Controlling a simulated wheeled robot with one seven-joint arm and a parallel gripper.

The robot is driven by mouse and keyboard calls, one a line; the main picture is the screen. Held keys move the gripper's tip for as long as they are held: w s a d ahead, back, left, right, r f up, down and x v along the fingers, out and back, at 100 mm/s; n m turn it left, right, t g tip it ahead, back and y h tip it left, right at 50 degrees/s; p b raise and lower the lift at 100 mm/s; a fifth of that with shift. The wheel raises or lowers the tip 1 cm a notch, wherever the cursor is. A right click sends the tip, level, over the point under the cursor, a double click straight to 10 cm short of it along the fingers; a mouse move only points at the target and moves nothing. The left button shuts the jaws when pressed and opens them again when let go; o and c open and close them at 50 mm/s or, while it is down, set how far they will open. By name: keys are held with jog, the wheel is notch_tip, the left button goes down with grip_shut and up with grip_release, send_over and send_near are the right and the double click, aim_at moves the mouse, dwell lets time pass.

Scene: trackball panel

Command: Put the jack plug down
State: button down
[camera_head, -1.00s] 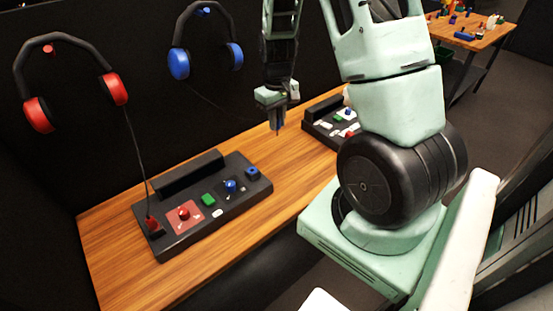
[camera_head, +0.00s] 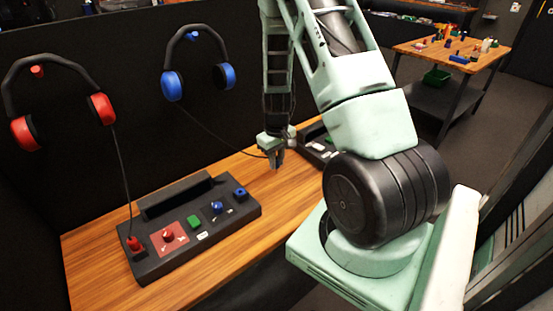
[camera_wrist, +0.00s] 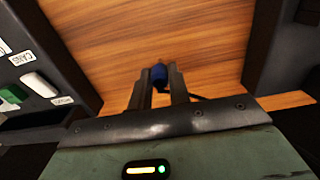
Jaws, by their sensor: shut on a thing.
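My gripper (camera_head: 277,160) is low over the wooden table, in the gap between the two control panels. It is shut on the blue jack plug (camera_wrist: 159,75), which shows between the fingers in the wrist view. Bare wood lies beyond the plug; I cannot tell whether the plug touches it. In the head view the fingers hide the plug. A dark cable runs from the blue headphones (camera_head: 173,86) down to my gripper.
The near control panel (camera_head: 168,262) has a red plug (camera_head: 134,243) at its left end and a blue socket (camera_head: 240,193) at its right. Another panel (camera_head: 318,150) stands behind my gripper. Red headphones (camera_head: 101,108) hang on the dark wall. The wooden table (camera_head: 95,262) is bare between the panels.

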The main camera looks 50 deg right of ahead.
jog(key=shift+f+b, duration=0.45)
jog(key=shift+f, duration=0.1)
jog(key=c, duration=1.3)
grip_release()
